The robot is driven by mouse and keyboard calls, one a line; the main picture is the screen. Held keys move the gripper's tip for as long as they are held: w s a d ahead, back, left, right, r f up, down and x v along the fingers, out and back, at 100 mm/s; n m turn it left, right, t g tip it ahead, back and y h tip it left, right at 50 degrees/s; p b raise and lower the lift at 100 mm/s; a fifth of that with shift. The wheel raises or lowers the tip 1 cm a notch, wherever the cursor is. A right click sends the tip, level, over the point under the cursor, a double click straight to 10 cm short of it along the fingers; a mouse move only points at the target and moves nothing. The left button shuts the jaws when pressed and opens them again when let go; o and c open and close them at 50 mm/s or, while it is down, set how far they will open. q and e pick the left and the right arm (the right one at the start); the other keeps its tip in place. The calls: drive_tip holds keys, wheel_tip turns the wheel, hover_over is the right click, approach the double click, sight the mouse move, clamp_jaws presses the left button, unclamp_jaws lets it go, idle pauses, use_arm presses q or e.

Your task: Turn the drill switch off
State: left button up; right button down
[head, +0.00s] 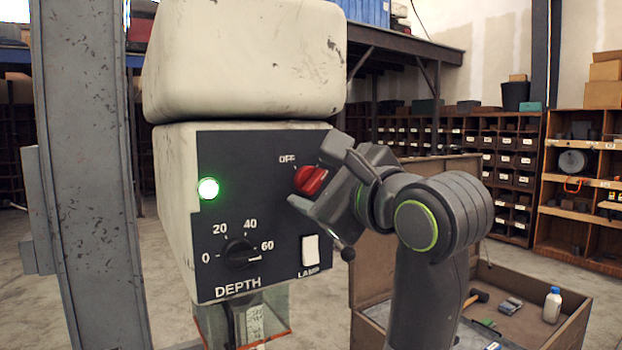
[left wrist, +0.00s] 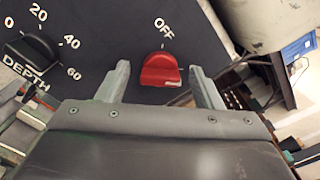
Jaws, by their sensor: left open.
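The red drill switch (head: 311,180) is a round knob on the dark front panel (head: 275,220) of the drill head, just below the OFF label (head: 287,159). In the left wrist view the red switch (left wrist: 160,71) sits between the fingertips, with a pale mark at its lower right edge, away from OFF. My left gripper (head: 322,176) is at the panel with its fingers spread on either side of the switch; in the left wrist view the gripper (left wrist: 162,80) shows gaps to the knob on both sides. A green light (head: 208,188) glows on the panel. My right gripper does not show.
A black depth dial (head: 240,253) and a white lamp switch (head: 310,249) are on the same panel, below the red switch. A grey column (head: 88,180) stands at the left. An open box (head: 545,325) with tools and a bottle (head: 552,305) is at lower right.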

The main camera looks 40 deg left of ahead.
use_arm(q)
drive_tip(key=shift+s+d+r, duration=0.1)
drive_tip(key=shift+s+d, duration=0.05)
drive_tip(key=shift+d, duration=0.1)
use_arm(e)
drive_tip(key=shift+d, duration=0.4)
use_arm(q)
drive_tip(key=shift+a, duration=0.1)
drive_tip(key=c, duration=1)
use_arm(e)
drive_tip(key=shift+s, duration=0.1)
